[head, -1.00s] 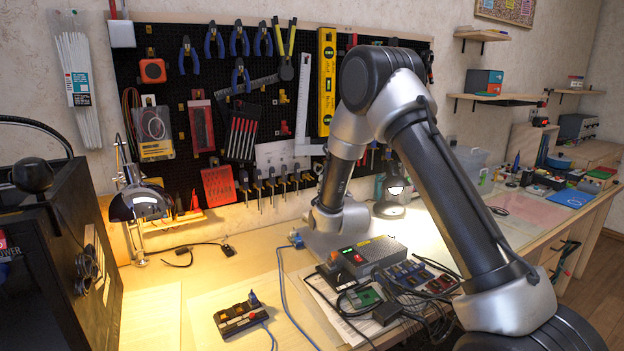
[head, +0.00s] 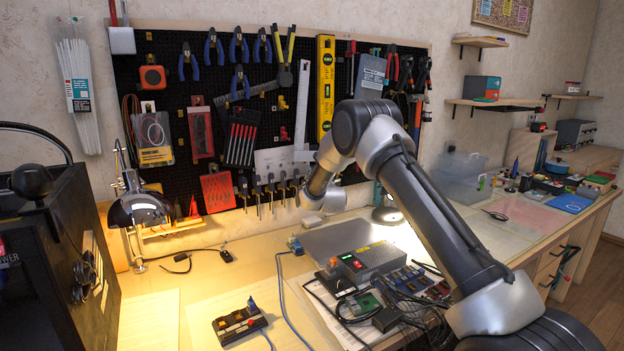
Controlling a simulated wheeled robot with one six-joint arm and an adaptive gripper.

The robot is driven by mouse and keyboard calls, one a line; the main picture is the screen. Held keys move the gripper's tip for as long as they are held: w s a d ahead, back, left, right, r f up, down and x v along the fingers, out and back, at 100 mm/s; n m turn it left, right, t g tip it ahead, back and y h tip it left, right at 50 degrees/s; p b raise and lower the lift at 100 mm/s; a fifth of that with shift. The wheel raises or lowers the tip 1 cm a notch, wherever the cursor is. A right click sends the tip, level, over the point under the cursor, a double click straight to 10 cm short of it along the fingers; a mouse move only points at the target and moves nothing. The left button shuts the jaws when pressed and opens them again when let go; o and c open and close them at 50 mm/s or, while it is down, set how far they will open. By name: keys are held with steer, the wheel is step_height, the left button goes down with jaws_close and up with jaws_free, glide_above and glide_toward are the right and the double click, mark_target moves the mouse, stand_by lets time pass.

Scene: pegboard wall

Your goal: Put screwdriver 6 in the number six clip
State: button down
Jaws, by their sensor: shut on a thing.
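A row of screwdrivers (head: 270,186) with dark handles hangs upright in clips low on the black pegboard (head: 165,100). My wrist (head: 322,183) is just right of this row, in front of the board's lower edge. My gripper's fingers are hidden behind the wrist, so I cannot see what is between them. I cannot make out screwdriver 6 by itself. The number six clip cannot be picked out either, as any numbers are too small to read.
A desk lamp (head: 140,210) stands left of the screwdriver row. A grey power box (head: 370,262), boards and cables crowd the table's middle. A small dark organiser (head: 240,322) sits at the front. The bench has free room below the screwdrivers.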

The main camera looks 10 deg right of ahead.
steer(key=shift+w+f, duration=0.3)
steer(key=shift+w, duration=0.35)
steer(key=shift+w+f, duration=0.15)
steer(key=shift+f, duration=0.1)
steer(key=shift+f, duration=0.15)
steer(key=c, duration=1.3)
jaws_free()
steer(key=shift+c, duration=0.2)
